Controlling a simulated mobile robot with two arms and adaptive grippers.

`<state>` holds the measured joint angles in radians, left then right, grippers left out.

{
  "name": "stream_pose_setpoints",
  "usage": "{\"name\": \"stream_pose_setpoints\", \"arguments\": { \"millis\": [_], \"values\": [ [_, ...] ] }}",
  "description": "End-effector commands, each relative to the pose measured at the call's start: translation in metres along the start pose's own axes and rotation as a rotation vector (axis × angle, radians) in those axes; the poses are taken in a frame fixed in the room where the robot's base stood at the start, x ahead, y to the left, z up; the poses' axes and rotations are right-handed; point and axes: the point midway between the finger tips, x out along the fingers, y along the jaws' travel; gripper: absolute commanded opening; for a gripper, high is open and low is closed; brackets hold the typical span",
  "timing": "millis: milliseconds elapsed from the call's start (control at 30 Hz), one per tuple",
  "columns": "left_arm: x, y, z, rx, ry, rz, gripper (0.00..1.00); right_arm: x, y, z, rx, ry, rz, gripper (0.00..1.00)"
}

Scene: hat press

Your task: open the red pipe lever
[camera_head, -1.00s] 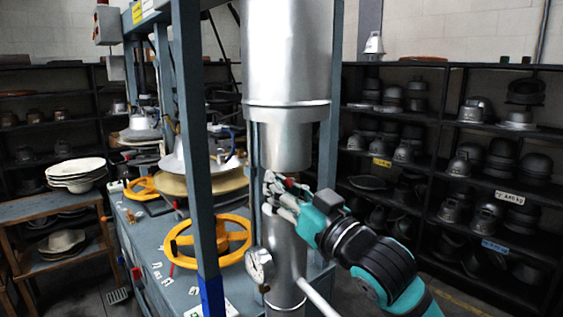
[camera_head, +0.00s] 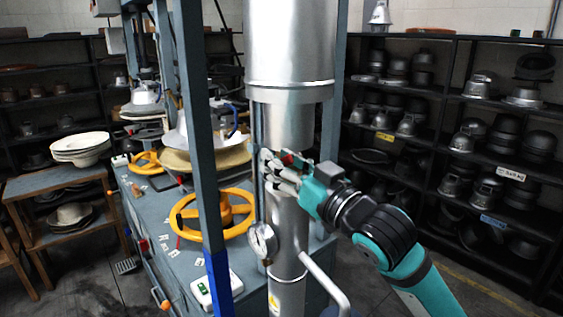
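The red pipe lever (camera_head: 286,157) shows only as a small red patch on the silver vertical pipe (camera_head: 288,215), mostly hidden behind my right gripper. My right gripper (camera_head: 270,168) is up against the front of the pipe at the lever, its grey fingers pointing left. The fingers overlap the red part, and I cannot tell whether they are closed on it. My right arm comes in from the lower right. My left gripper is not in view.
A pressure gauge (camera_head: 262,240) sticks out left of the pipe, below the gripper. A yellow handwheel (camera_head: 213,214) and a blue-grey post (camera_head: 196,120) stand further left. Dark shelves (camera_head: 432,115) with metal hat moulds fill the right. A wooden stand (camera_head: 62,180) holds white hats.

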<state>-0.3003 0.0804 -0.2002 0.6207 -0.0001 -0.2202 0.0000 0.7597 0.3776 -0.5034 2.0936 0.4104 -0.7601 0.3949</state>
Motion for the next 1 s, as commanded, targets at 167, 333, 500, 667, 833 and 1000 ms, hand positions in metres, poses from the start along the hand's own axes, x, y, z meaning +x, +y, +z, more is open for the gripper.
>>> {"name": "stream_pose_setpoints", "arguments": {
  "millis": [167,333,500,667,833,1000],
  "values": [
    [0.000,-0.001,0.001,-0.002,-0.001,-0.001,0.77,-0.001,0.000,0.001,0.001,-0.002,-0.001,0.33],
    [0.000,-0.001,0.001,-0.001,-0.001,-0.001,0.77,-0.016,0.000,0.002,0.002,-0.002,-0.001,0.33],
    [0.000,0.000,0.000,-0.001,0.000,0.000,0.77,-0.052,0.000,0.002,-0.001,-0.004,0.001,0.33],
    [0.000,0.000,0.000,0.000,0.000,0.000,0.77,-0.085,0.001,0.002,-0.001,-0.004,0.002,0.33],
    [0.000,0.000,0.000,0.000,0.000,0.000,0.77,-0.110,0.001,0.001,0.000,-0.002,0.001,0.33],
    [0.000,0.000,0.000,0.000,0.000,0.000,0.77,-0.120,0.000,0.001,0.000,-0.001,0.000,0.33]
  ]
}}
